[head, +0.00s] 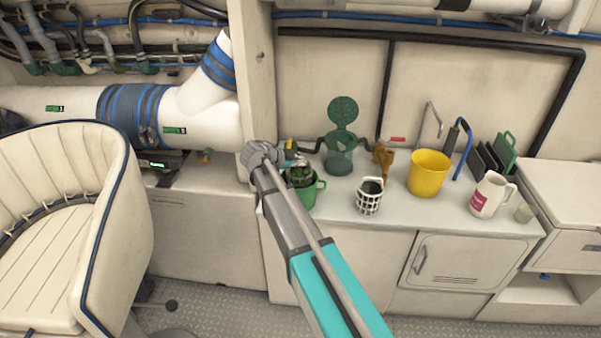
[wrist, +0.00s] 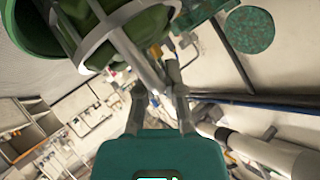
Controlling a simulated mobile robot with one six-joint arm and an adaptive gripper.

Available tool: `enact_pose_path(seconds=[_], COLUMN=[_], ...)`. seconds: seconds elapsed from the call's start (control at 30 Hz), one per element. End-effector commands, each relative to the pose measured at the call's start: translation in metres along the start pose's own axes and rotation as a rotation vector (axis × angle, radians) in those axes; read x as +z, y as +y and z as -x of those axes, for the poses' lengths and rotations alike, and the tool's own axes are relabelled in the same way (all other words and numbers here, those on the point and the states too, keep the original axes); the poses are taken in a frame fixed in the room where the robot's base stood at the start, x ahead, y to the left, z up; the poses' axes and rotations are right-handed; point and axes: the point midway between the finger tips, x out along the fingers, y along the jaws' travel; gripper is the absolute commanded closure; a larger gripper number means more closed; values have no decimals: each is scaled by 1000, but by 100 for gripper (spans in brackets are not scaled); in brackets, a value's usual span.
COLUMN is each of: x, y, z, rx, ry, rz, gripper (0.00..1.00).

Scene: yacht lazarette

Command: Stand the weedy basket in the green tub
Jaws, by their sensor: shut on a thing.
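The weedy basket, a pale-barred basket filled with dark green weed (head: 300,174), is at the mouth of the green tub (head: 309,197). My gripper (head: 289,154) is shut on the basket's upper part, above the tub. In the wrist view the basket's pale band and green weed (wrist: 141,28) fill the top, with the fingers (wrist: 157,82) closed at a pale bar. The green tub's rim (wrist: 28,38) curves beside it at upper left. The tub stands upright at the counter's left end, partly behind my arm. The basket's bottom is hidden, so I cannot tell whether it rests inside.
A white basket with dark contents (head: 368,198) stands right of the tub. Behind are a green strainer with raised lid (head: 341,150) and a brown object (head: 383,158). A yellow bucket (head: 428,174) and white jug (head: 488,195) stand further right. A post (head: 253,75) rises at left.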

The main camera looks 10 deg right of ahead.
Motion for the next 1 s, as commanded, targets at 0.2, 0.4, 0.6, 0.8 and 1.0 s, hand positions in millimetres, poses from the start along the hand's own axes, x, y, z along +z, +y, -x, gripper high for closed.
enact_pose_path(seconds=[0.2,0.4,0.6,0.8,1.0], x=[2,11,22,28,27], y=[1,8,16,20,20], z=[-1,-7,-15,-19,-18], rx=[-1,-1,-1,-1,-1], ry=[0,0,0,0,0], rz=[0,0,1,1,1], gripper=[100,100,100,100,100])
